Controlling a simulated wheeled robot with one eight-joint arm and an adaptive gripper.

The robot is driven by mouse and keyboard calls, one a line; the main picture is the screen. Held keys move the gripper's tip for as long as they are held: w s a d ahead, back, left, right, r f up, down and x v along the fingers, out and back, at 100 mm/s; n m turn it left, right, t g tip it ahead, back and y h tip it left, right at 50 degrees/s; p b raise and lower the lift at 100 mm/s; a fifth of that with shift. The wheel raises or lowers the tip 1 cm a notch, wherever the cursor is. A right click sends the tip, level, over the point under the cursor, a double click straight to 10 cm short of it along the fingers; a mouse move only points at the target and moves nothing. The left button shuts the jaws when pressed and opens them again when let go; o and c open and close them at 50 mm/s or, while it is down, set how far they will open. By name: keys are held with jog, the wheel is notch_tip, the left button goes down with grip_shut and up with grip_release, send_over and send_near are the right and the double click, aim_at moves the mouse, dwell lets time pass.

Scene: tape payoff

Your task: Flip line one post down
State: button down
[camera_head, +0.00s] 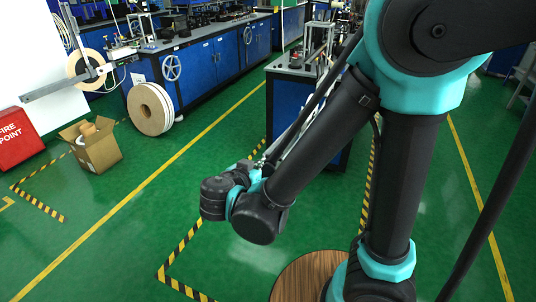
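A tape payoff (88,66) stands at the upper left, with a tan reel disc and a long grey bar reaching out to the left. I cannot tell which part of it is the line one post, or whether another post is hidden by my arm. My gripper (258,163) is small and partly hidden behind my wrist, near the middle of the view. It is over the green floor, well apart from the payoff. I cannot make out its fingers or anything held.
A large white reel (151,108) stands on the floor by the blue workbench (208,62). An open cardboard box (94,147) and a red fire point box (17,138) are at left. Another blue bench (284,104) stands behind my arm. The green floor at lower left is clear.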

jog(key=s, duration=0.1)
jog(key=s+f, duration=0.1)
jog(key=shift+s+a, duration=0.35)
jog(key=shift+a, duration=0.05)
jog(key=w+d+f+n+g, duration=0.1)
jog(key=w+d+f+g, duration=0.15)
jog(key=d, duration=0.45)
jog(key=w+d+f+n+g, duration=0.1)
jog(key=w+d+f+g, duration=0.15)
jog(key=d, duration=0.45)
jog(key=s+d+f+g+y, duration=0.2)
jog(key=s+d, duration=0.1)
jog(key=d, duration=0.3)
jog(key=s+d+f+n+g+y, duration=0.1)
jog(key=s+d+f+g+y, duration=0.1)
jog(key=d, duration=0.5)
jog(key=shift+s+d+f+n, duration=0.15)
jog(key=shift+s+f+n, duration=0.15)
jog(key=shift+s+f, duration=0.25)
